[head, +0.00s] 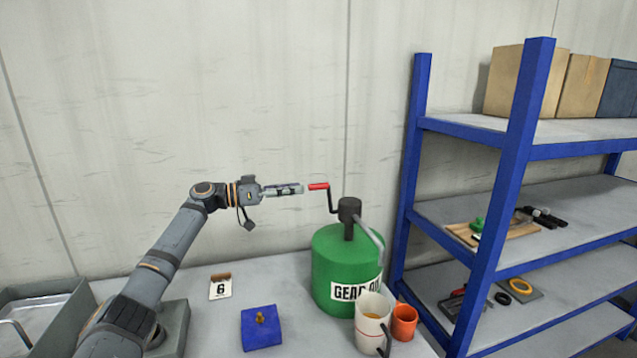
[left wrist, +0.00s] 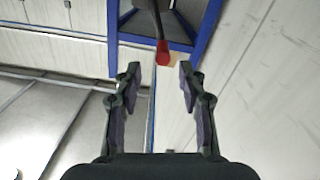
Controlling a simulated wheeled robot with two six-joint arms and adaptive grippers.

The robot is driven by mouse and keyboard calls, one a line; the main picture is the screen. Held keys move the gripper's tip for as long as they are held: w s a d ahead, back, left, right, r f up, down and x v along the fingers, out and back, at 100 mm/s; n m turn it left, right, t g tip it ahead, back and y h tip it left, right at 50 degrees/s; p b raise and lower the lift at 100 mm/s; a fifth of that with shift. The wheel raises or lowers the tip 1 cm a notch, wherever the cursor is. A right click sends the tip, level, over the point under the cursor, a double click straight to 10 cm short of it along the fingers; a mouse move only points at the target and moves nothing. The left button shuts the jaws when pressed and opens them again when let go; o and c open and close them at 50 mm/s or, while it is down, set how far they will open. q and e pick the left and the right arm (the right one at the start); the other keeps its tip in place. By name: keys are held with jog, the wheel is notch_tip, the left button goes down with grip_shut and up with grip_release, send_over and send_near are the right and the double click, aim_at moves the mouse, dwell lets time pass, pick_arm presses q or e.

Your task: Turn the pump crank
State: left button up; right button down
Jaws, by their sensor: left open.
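The pump crank (head: 332,200) is a dark bent arm with a red handle (head: 318,186) pointing left. It sits on the pump head on top of a green drum (head: 335,262) labelled as gear oil. My left gripper (head: 302,189) is level with the red handle and just to its left, apart from it. In the left wrist view the gripper (left wrist: 158,75) is open and empty. The red handle's end (left wrist: 162,54) shows beyond the fingertips, roughly between them. My right gripper is in neither view.
A blue shelf rack (head: 512,160) rises at right. The wall is close behind.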

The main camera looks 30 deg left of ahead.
aim_at(316, 185)
pick_arm(q)
jog(key=p+x, duration=0.3)
jog(key=x, duration=0.4)
jog(key=shift+w+a+r, duration=0.1)
jog(key=shift+w, duration=0.05)
jog(key=shift+w+d, duration=0.2)
jog(key=shift+d, duration=0.05)
jog(key=shift+w, duration=0.15)
jog(key=shift+f, duration=0.25)
jog(key=shift+c, duration=0.3)
jog(key=c, duration=0.7)
grip_shut()
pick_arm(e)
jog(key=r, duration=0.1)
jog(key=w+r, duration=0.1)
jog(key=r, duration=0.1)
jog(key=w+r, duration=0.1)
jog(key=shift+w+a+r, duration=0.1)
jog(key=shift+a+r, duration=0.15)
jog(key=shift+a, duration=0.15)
